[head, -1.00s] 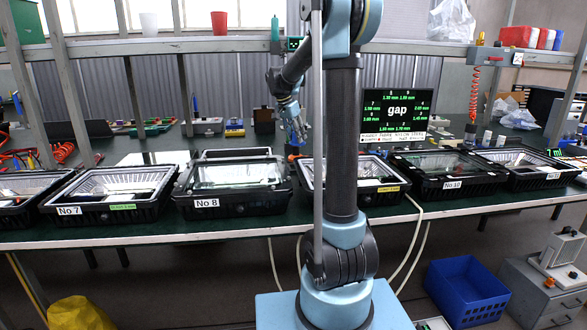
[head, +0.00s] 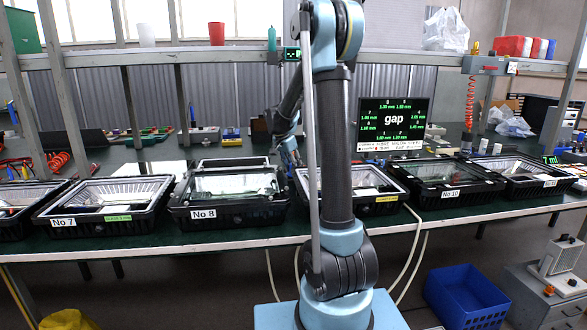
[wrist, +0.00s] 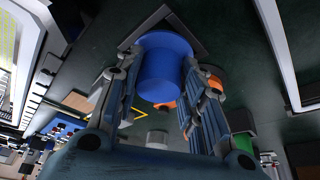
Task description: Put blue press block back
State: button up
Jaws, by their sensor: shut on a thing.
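The blue press block (wrist: 165,72) is a blue cylinder with a wider round cap, in the middle of the wrist view. My gripper (wrist: 158,100) is shut on it, with one finger on each side. A grey angled corner piece (wrist: 160,17) shows just beyond the block on the dark green surface; I cannot tell whether the block touches it. In the head view my gripper (head: 291,157) hangs low behind the bench's front row, between the No 8 housing (head: 228,193) and the yellow-labelled housing (head: 378,200). The block cannot be made out there.
More floodlight housings stand in a row, including No 7 (head: 104,204) and No 10 (head: 443,184). A gap display (head: 394,120) stands behind them. A blue crate (head: 467,296) is on the floor at right. Light housing frames flank the gripper in the wrist view.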

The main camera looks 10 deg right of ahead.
jog(key=shift+f, duration=0.35)
jog(key=o, duration=1.1)
jog(key=shift+o, duration=0.2)
jog(key=shift+r, duration=0.45)
jog(key=v, duration=1.2)
